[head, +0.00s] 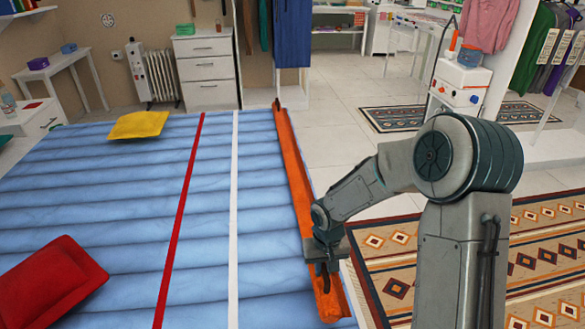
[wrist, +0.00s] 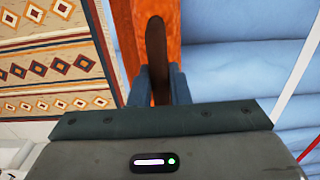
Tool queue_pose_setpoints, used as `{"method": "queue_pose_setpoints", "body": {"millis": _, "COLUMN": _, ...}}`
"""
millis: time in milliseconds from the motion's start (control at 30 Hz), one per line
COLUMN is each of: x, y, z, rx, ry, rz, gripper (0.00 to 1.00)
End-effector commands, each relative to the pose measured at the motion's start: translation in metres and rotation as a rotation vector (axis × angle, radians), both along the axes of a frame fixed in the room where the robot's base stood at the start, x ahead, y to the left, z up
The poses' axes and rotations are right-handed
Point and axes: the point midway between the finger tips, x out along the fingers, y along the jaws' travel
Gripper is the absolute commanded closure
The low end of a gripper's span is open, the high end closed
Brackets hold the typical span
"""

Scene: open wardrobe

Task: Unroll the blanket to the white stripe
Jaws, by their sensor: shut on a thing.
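The orange blanket (head: 296,180) is a long narrow strip along the right edge of the blue bed (head: 120,215). It also shows in the wrist view (wrist: 176,14). The white stripe (head: 233,200) runs lengthwise on the bed, left of the blanket and apart from it; blue surface shows between them. My gripper (head: 324,262) is at the blanket's near end. In the wrist view my gripper (wrist: 160,84) has its blue fingers shut on a brown handle (wrist: 156,40) that lies over the orange cloth. How the handle joins the blanket is hidden.
A red stripe (head: 184,205) runs left of the white one. A red cushion (head: 50,283) and a yellow cushion (head: 138,124) lie on the bed's left part. Patterned rugs (head: 480,265) cover floor to the right. A white drawer unit (head: 207,72) stands behind the bed.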

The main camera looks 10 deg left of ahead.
Motion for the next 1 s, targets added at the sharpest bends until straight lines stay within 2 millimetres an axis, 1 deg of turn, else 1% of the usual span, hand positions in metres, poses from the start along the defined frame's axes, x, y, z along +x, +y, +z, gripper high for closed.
{"method": "queue_pose_setpoints", "body": {"millis": 233, "x": 0.000, "y": 0.000, "z": 0.000, "rx": 0.000, "ry": 0.000, "rz": 0.000, "gripper": 0.96}}
{"method": "queue_pose_setpoints", "body": {"millis": 333, "x": -0.001, "y": 0.004, "z": -0.001, "rx": 0.000, "ry": 0.000, "rz": 0.002, "gripper": 0.96}}
{"method": "queue_pose_setpoints", "body": {"millis": 1000, "x": -0.017, "y": 0.062, "z": -0.001, "rx": 0.001, "ry": -0.001, "rz": 0.004, "gripper": 0.96}}
